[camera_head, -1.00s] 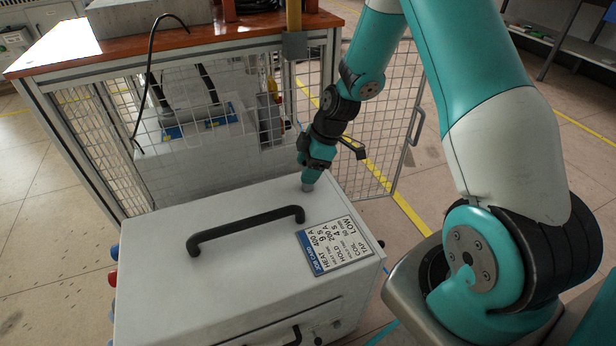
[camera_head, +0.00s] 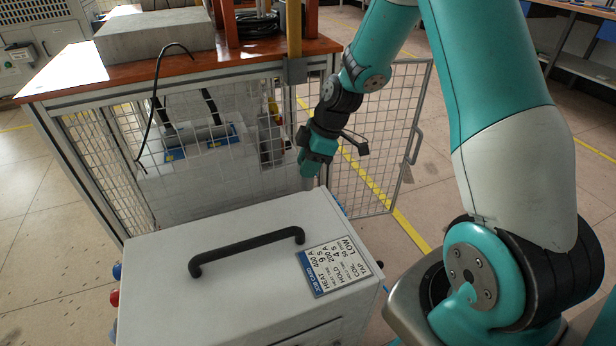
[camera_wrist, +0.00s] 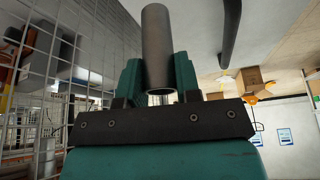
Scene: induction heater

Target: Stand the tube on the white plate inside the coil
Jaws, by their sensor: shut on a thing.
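My gripper (camera_head: 314,164) is shut on a grey metal tube (camera_wrist: 157,45). In the wrist view the tube sits between the two teal fingers and sticks out past them. In the head view only the lower end of the tube (camera_head: 308,184) shows below the fingers, near the far right edge of the white cabinet. I cannot tell whether it touches the cabinet. The coil and the white plate are not clearly visible in either view.
The white cabinet (camera_head: 160,270) has a black handle (camera_head: 245,250) and a job card (camera_head: 338,264) on top. A wire-mesh cage (camera_head: 190,190) stands behind it under a wooden top (camera_head: 240,50). Its mesh door (camera_head: 378,140) stands open at the right.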

